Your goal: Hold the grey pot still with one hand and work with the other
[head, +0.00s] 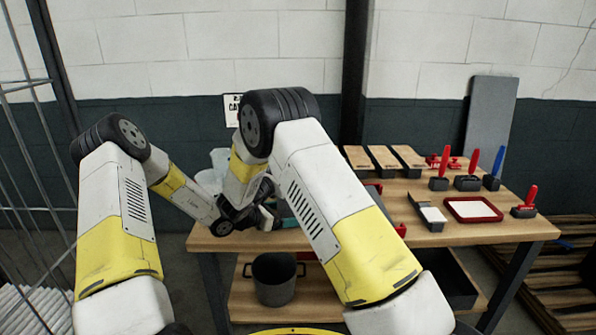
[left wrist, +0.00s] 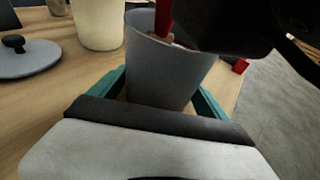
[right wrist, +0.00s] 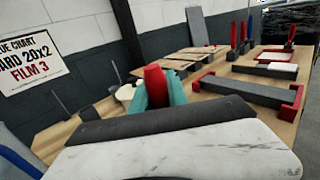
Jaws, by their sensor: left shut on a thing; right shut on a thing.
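The grey pot (left wrist: 170,75) stands on the wooden table in the left wrist view, open at the top. My left gripper (left wrist: 160,92) is shut on it, with a teal finger on either side. My right gripper (right wrist: 160,92) is shut on a red handle (right wrist: 155,84), whose upper end sticks up between the teal fingers. In the left wrist view the red handle (left wrist: 163,20) reaches down into the grey pot's mouth, and its lower end is partly hidden inside. In the head view both grippers meet at the table's left end, and my arms hide most of the pot.
A pale container (left wrist: 100,22) and a grey lid with a black knob (left wrist: 22,58) are near the pot. Red and blue handled tools (head: 472,165) and a red tray (head: 473,208) are at the table's right. A dark pot (head: 275,280) sits on the lower shelf.

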